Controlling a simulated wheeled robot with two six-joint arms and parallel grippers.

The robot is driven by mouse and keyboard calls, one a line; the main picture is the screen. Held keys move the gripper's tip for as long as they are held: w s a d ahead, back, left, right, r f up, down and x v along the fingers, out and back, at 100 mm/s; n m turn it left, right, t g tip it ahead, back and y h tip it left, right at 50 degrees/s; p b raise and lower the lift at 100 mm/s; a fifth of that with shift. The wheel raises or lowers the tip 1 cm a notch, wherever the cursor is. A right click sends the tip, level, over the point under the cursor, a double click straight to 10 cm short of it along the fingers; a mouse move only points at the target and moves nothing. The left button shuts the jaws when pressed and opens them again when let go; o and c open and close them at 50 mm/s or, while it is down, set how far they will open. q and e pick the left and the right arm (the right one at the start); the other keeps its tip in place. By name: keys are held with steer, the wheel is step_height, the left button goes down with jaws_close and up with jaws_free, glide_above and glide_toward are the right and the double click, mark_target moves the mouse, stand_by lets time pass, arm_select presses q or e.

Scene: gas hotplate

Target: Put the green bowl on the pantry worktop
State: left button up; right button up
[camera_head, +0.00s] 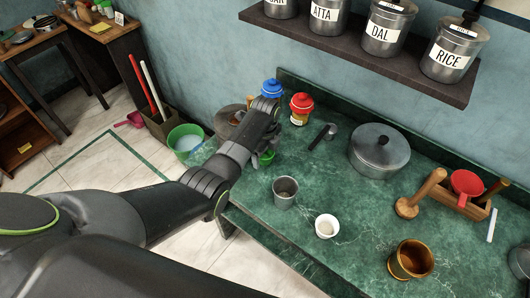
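A small bright green piece (267,158) shows beside my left wrist on the green marble worktop (340,205). My arm hides most of it, so I cannot tell whether it is the green bowl. My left gripper (264,106) reaches over the far left part of this worktop, close to a blue-lidded jar. I see it from behind, and its fingertips are hidden. I cannot tell whether it holds anything. My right gripper is not in view. Which surface is the pantry worktop is not marked.
A blue-lidded jar (272,88), red-lidded jar (301,108), steel pot (379,150), steel cup (285,191), white cup (327,226) and brass pot (410,260) stand on the marble. A shelf (360,48) overhangs. A green bucket (186,141) and wooden tables (105,32) stand left.

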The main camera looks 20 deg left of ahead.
arm_select(q)
steer(key=shift+d, duration=0.1)
steer(key=shift+r, duration=0.45)
step_height(320, 180, up, 11)
steer(key=shift+r+b, duration=0.2)
steer(key=shift+b, duration=0.1)
stand_by(0.3)
